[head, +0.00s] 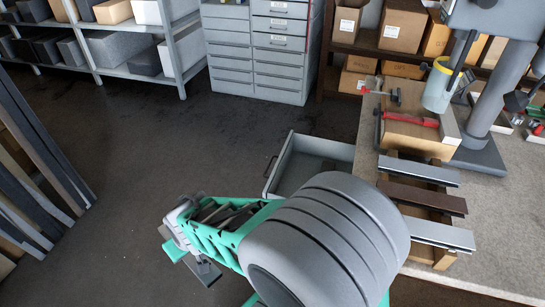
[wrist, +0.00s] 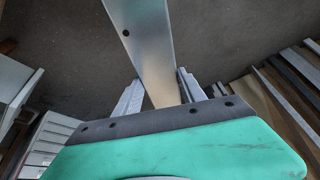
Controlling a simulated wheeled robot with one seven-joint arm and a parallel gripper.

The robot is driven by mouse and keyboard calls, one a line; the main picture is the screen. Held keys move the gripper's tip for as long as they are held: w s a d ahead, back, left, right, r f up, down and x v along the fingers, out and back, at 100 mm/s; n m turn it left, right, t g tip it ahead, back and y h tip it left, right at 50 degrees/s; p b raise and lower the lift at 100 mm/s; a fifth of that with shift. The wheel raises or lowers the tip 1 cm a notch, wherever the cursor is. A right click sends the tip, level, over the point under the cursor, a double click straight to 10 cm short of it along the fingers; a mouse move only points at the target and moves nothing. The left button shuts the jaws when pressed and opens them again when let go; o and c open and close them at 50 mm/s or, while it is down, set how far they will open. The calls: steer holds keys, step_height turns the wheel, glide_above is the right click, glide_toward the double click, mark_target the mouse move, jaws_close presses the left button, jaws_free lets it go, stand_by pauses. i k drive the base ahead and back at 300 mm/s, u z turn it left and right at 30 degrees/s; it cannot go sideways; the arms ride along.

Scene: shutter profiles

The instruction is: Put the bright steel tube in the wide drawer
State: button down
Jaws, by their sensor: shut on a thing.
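My gripper (wrist: 160,95) is shut on a pale, shiny metal piece (wrist: 148,48), which looks like the bright steel tube. It is long and flat-sided, has small dark holes, and runs from between the fingers to the top edge of the wrist view. In the head view my gripper (head: 188,238) hangs over open floor, left of the bench, and my own arm hides part of it. A wide grey drawer (head: 283,168) stands pulled out from the bench's left side, to the right of and beyond my gripper. The visible part of its inside looks empty; my arm covers its near part.
On the bench (head: 505,225), several profiles (head: 420,196) lie across wooden supports, near a red clamp (head: 412,119) and a drill-press-like machine (head: 490,90). A grey drawer cabinet (head: 262,50) and shelves (head: 120,40) stand behind. Long profiles (head: 35,165) lean at left. The floor between is clear.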

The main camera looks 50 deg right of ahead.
mark_target(296, 185)
steer(key=i, duration=2.25)
steer(key=z, duration=2.8)
